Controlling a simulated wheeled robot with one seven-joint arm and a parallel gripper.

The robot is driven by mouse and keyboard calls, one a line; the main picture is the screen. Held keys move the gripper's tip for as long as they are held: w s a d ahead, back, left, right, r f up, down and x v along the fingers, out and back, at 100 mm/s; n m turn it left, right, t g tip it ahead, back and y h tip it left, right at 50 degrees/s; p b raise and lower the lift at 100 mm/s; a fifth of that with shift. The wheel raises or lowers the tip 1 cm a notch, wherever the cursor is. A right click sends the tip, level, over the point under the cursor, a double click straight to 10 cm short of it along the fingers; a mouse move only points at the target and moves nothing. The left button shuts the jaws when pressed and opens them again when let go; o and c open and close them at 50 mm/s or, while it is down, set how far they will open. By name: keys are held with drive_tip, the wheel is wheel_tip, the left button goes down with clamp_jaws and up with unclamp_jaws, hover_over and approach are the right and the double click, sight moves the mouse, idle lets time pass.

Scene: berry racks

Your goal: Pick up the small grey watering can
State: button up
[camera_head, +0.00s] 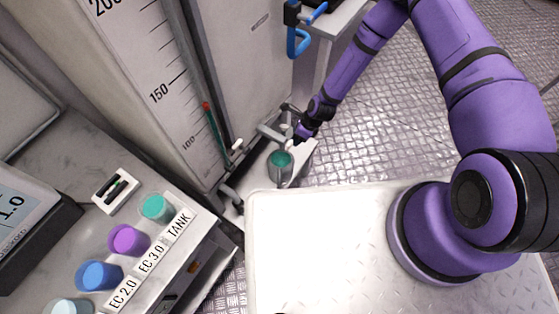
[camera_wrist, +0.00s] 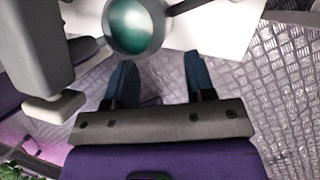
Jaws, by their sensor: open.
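What looks like the small grey watering can (camera_head: 282,174) stands on a pale ledge, with a round teal opening facing up. In the wrist view the can (camera_wrist: 134,27) is at the top, just beyond my fingertips, its round mouth showing teal inside. A thin dark bar reaches from its right side; I cannot tell if it is spout or handle. My gripper (camera_wrist: 160,72) is open, with its two dark blue fingers apart and nothing between them. In the head view my gripper (camera_head: 300,134) is just behind and right of the can, its fingertips hard to make out.
Grey pipework (camera_head: 272,130) stands close behind the can. A tall scale panel (camera_head: 150,75) rises at left. A bench (camera_head: 60,170) holds teal, purple and blue cups. My white base deck lies in front. The patterned metal floor (camera_head: 385,110) is clear behind.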

drive_tip(key=x, duration=0.6)
drive_tip(key=shift+s, duration=0.25)
drive_tip(key=shift+w+x, duration=0.1)
drive_tip(key=shift+x, duration=1.4)
drive_tip(key=shift+w+x, duration=0.15)
drive_tip(key=shift+x, duration=1.3)
drive_tip(key=shift+d, duration=0.1)
clamp_jaws()
